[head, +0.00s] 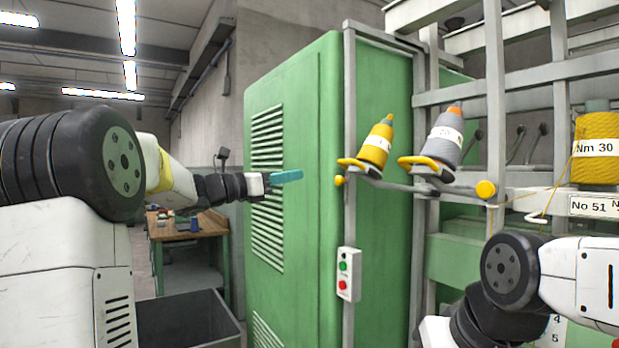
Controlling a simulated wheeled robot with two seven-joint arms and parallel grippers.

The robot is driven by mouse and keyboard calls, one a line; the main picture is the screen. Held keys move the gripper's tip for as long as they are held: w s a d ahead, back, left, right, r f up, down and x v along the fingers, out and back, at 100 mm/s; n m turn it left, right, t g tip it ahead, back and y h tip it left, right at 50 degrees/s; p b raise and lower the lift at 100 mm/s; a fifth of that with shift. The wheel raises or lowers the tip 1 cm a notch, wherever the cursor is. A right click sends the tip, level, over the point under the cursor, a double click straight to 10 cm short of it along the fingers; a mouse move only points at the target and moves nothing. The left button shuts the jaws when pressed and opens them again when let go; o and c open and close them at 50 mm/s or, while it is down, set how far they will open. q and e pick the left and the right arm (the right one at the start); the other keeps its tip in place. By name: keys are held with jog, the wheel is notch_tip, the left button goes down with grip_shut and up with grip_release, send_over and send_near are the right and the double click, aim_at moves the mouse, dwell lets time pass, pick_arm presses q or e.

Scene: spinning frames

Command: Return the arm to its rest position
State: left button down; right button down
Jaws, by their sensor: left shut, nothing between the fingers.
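My left gripper (286,177) is at the end of my left arm, which reaches in from the left. Its teal fingers are closed together with nothing between them. They point right, in front of the vented side of the green cabinet (300,110); I cannot tell the exact gap. Part of my right arm (510,275) shows at the lower right, folded, and its gripper is not in view.
A yellow cone (376,146) and a grey cone (446,134) sit on holders on the frame (420,187). A yellow spool (598,150) is at right. A button box (347,274) is on the cabinet's edge post. A grey bin (185,315) and workbench (190,229) are at left.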

pick_arm(q)
jog(key=s+d+f+m+g+y, duration=0.3)
jog(key=s+f+m, duration=0.35)
jog(key=s, duration=0.25)
jog(key=s+d+f+m+g+y, duration=0.25)
jog(key=s+f+m, duration=0.25)
jog(key=s+f, duration=0.3)
jog(key=s+a+f+m+y, duration=0.8)
jog(key=s+a+f+m, duration=0.2)
jog(key=s+f+m, duration=0.3)
jog(key=shift+s+f+m, duration=0.25)
jog(key=shift+s+m, duration=0.4)
jog(key=shift+s, duration=0.5)
